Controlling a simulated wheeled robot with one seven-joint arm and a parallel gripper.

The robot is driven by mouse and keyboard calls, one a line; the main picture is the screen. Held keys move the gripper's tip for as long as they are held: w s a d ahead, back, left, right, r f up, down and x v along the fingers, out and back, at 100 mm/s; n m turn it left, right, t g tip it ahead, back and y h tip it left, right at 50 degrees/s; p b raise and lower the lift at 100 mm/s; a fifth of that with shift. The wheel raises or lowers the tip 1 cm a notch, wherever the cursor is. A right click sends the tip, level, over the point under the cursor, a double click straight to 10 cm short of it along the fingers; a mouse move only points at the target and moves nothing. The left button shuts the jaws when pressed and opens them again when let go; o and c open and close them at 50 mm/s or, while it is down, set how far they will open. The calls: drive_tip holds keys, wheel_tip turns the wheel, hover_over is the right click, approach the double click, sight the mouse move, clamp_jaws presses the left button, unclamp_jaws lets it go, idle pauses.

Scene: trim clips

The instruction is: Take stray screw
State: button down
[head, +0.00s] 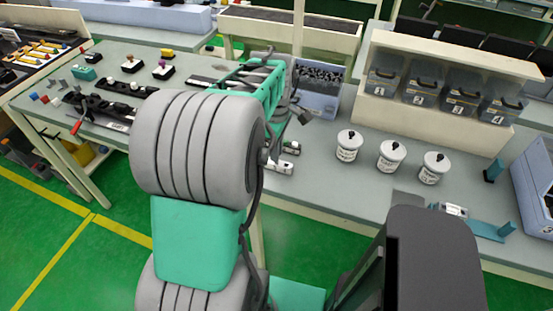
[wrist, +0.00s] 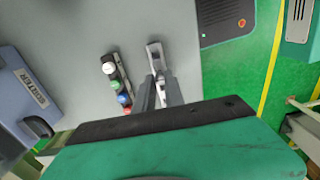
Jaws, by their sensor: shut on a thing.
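My gripper (wrist: 158,80) reaches down over the grey table (wrist: 68,45) in the wrist view, its two fingers close together. It is shut on a small pale thing (wrist: 155,53) at the fingertips. I cannot make out its shape well enough to say it is the stray screw. In the head view my arm hides most of the gripper, which is near the table's front edge. No other loose screw can be made out.
A strip of coloured buttons (wrist: 118,85) lies left of the fingers. A blue labelled bin (head: 318,98) with dark small parts stands behind the gripper. White lidded jars (head: 391,156) stand to the right, before a shelf of numbered boxes (head: 462,93). The table between is clear.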

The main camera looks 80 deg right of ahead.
drive_tip(key=shift+r+p, duration=1)
drive_tip(key=shift+r, duration=0.5)
